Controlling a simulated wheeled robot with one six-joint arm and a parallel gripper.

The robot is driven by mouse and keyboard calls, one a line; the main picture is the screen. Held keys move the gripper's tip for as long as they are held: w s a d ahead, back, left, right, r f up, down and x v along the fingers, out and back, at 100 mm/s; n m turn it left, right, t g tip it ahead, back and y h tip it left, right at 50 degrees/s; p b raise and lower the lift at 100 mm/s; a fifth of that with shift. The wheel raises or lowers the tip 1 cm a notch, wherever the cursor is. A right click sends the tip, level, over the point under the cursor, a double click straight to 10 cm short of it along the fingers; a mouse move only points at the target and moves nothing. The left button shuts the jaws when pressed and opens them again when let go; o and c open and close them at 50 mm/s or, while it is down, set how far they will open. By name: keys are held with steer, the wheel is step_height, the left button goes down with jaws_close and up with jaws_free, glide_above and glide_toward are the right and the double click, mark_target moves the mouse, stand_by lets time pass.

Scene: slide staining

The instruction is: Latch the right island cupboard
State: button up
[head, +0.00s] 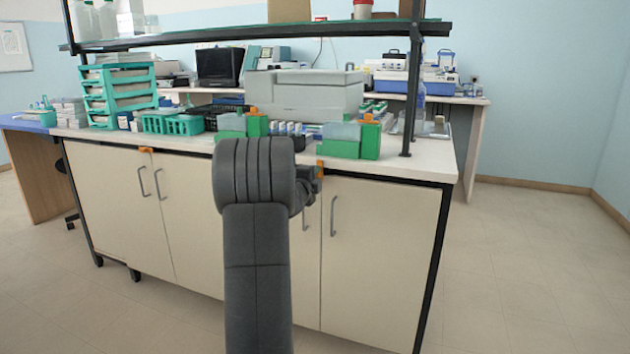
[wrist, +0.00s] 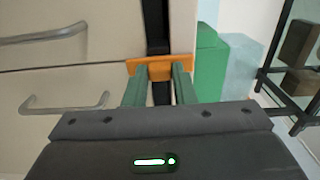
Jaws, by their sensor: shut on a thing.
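The right island cupboard (head: 381,245) has two cream doors with upright bar handles, and both doors look closed. An orange latch (head: 319,165) sits at the top of the seam between them, under the worktop edge. In the wrist view the orange latch (wrist: 150,67) lies in line with the door seam, over a dark frame rail. My gripper (wrist: 158,82) has its two green fingers shut on it. In the head view my dark arm hides part of the left door and most of my gripper. The two door handles show in the wrist view (wrist: 60,106).
The left cupboard (head: 118,195) has its own orange latch (head: 145,149), lying level. Green blocks (head: 370,140) stand on the worktop near its front edge, above my gripper. A shelf (head: 260,33) overhangs the worktop. The floor to the right (head: 530,270) is clear.

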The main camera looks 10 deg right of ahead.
steer(key=shift+f, duration=0.1)
stand_by(0.5)
steer(key=o, duration=1)
steer(key=p+v, duration=0.1)
steer(key=v, duration=1.2)
steer(key=shift+s+a, duration=0.25)
steer(key=shift+s, duration=0.1)
steer(key=b+x, duration=0.1)
steer(key=x, duration=1.3)
steer(key=shift+s+a, duration=0.1)
